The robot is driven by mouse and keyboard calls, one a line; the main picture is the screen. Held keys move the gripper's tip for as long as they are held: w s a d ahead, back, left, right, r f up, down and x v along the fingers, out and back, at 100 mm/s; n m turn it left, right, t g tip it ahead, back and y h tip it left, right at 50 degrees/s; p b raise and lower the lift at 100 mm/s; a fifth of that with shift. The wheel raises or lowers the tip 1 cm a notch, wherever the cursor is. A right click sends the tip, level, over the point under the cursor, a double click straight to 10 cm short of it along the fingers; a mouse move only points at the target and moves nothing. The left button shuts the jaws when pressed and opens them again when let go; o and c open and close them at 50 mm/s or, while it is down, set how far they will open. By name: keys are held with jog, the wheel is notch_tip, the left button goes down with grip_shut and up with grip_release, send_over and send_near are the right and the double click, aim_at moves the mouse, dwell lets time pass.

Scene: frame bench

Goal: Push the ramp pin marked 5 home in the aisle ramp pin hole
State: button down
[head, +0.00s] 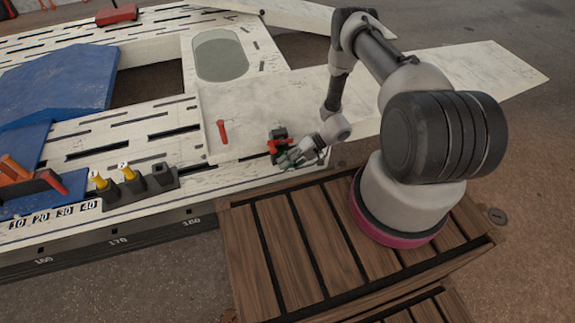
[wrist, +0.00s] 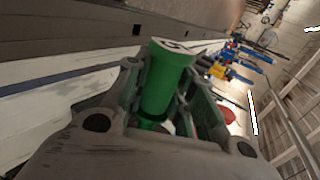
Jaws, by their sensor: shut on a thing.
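My gripper (wrist: 165,95) is shut on a green pin (wrist: 166,72), seen in the wrist view with a pale end bearing a dark mark I cannot read. The fingers lie on both sides of the pin and hide its lower part. In the head view my gripper (head: 290,157) is low over the white panel near its front right edge, beside a dark fitting with red parts (head: 279,141). The pin is too small there to judge its tilt. I cannot make out the aisle ramp pin hole; the gripper may hide it.
A red pin (head: 222,131) stands on the white panel left of my gripper. A dark holder (head: 163,177) carries yellow pins (head: 128,172) marked 1 and 2. Red-orange pieces (head: 15,168) sit at far left. Blue panels (head: 60,82) lie behind; a wooden deck (head: 285,245) is in front.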

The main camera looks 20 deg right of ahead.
jog(key=shift+w, duration=1.55)
jog(key=c, duration=1.1)
grip_release()
jog(key=v, duration=1.2)
jog(key=shift+c, duration=0.5)
